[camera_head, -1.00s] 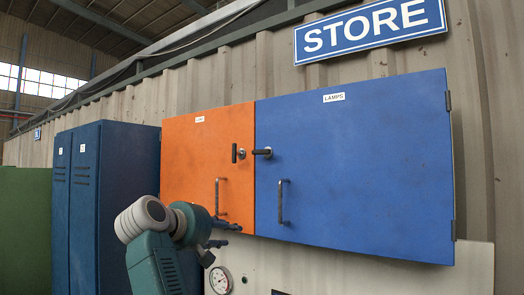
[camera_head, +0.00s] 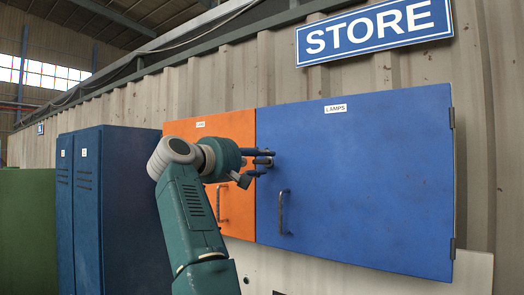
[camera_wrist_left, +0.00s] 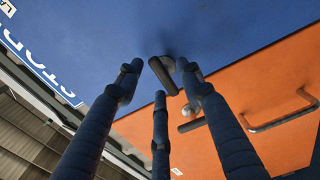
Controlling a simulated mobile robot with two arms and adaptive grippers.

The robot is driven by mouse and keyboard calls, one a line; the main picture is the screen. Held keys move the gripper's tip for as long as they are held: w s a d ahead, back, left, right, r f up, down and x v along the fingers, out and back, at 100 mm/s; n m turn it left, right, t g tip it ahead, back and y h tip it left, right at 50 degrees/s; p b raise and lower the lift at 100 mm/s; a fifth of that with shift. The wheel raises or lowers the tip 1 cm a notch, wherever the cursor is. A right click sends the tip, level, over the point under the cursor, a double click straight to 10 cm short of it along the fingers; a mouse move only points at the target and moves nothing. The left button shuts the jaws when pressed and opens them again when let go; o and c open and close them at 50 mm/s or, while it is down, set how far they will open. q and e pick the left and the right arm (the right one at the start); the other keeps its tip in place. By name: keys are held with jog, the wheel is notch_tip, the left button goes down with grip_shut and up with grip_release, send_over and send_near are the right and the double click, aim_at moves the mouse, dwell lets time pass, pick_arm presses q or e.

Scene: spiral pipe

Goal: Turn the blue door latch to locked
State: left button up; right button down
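The blue door (camera_head: 355,180), labelled LAMPS, is closed. Its dark latch (camera_wrist_left: 163,76) shows in the left wrist view as a short lever on a round base. In the head view my gripper mostly hides that latch. My left gripper (camera_head: 264,160) is at the latch, near the seam with the orange door (camera_head: 235,210). In the left wrist view its three fingers (camera_wrist_left: 160,74) are spread around the lever, with gaps between them. Contact with the lever cannot be told. My right gripper is in neither view.
The orange door has its own latch (camera_wrist_left: 190,122) close beside the fingers, and a bar handle (camera_wrist_left: 282,118). The blue door's bar handle (camera_head: 282,212) stands out below the gripper. Dark blue lockers (camera_head: 100,210) stand to the left. A STORE sign (camera_head: 375,32) hangs above.

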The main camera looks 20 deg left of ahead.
pick_arm(q)
jog(key=shift+x, duration=0.8)
grip_shut()
